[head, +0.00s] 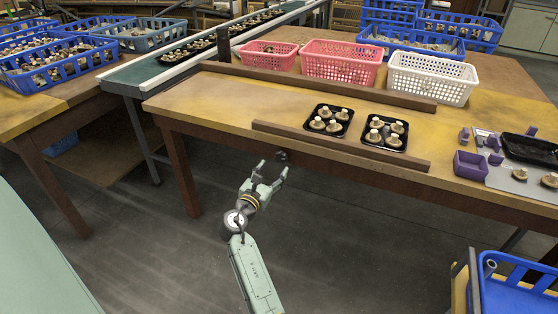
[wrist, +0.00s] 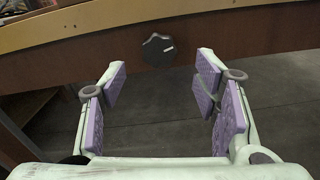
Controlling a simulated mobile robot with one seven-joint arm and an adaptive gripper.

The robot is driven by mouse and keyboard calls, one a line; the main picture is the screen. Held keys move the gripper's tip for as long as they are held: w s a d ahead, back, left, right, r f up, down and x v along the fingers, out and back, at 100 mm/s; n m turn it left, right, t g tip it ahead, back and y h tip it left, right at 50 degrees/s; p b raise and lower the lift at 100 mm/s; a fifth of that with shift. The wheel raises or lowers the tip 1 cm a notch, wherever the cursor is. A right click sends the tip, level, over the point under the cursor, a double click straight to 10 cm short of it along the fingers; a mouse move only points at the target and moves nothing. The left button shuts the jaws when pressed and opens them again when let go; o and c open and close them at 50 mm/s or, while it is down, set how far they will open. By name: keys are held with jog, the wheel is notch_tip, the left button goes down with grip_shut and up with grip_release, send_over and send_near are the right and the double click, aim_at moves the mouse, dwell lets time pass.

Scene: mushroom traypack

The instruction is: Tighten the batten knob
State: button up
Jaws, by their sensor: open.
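The batten knob (wrist: 157,49) is a dark, lobed knob with a white mark on its right side, on the front edge of the wooden table. In the head view the knob (head: 282,156) shows small and dark just below the table's front edge. My gripper (wrist: 160,80) is open and empty, with purple pads facing each other. The knob lies beyond the fingertips, between them in the wrist view and apart from both. In the head view my gripper (head: 273,172) is just in front of the table edge.
Pink baskets (head: 340,68) and a white basket (head: 432,80) stand behind. Floor before the table is clear.

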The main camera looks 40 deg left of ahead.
aim_at(280, 159)
jog(key=x, duration=0.6)
jog(key=shift+a, duration=0.15)
jog(key=shift+c, duration=0.2)
jog(key=c, duration=1.1)
jog(key=shift+m, duration=0.3)
